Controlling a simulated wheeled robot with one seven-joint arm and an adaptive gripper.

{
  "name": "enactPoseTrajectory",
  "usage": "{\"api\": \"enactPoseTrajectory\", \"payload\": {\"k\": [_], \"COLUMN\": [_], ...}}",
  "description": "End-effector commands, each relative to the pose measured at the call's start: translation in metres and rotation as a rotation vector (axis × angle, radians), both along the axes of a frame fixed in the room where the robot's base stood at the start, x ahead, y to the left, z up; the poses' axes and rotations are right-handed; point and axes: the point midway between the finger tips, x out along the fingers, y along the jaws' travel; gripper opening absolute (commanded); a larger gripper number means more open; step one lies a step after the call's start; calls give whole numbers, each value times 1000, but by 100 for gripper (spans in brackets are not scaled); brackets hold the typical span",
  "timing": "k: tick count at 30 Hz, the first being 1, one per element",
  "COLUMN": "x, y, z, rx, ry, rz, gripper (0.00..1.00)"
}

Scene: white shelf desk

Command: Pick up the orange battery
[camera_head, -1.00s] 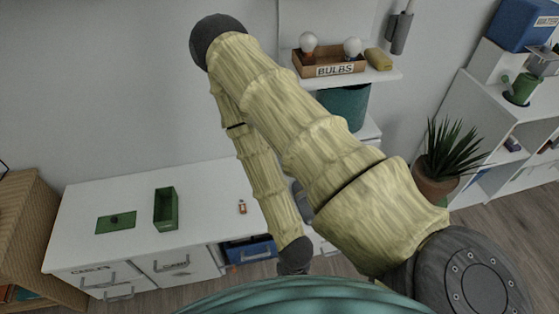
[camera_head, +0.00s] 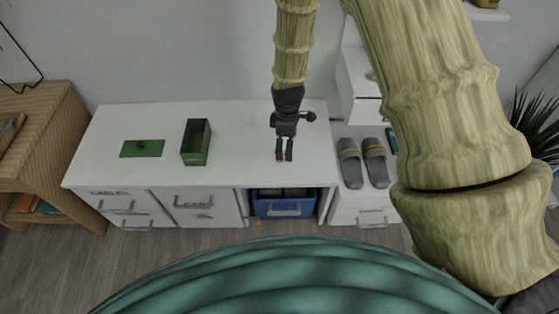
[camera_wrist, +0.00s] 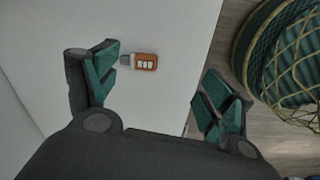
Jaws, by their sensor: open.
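The orange battery (camera_wrist: 145,62) lies on the white desk top in the wrist view. It has a grey end toward the left finger and pale marks on its side. My gripper (camera_wrist: 157,78) is open and empty, with green-padded fingers on either side. The battery is just beyond the fingertips, nearer the left finger. In the head view my gripper (camera_head: 284,156) points down over the right part of the white desk (camera_head: 240,160). There the fingers mostly hide the battery. I cannot tell the exact height of the fingertips above the desk.
An open green box (camera_head: 196,142) and a flat green lid (camera_head: 142,148) are to the left on the desk. A blue bin (camera_head: 283,205) sits in the opening below. Grey slippers (camera_head: 362,162) stand to the right. The desk between box and gripper is clear.

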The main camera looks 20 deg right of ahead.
Motion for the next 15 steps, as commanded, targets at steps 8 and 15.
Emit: {"api": "enactPoseTrajectory", "payload": {"k": [8,15], "x": [40,40], "y": [9,10], "z": [23,3], "rx": [2,2], "ry": [0,5], "rz": [176,186], "gripper": [82,82]}}
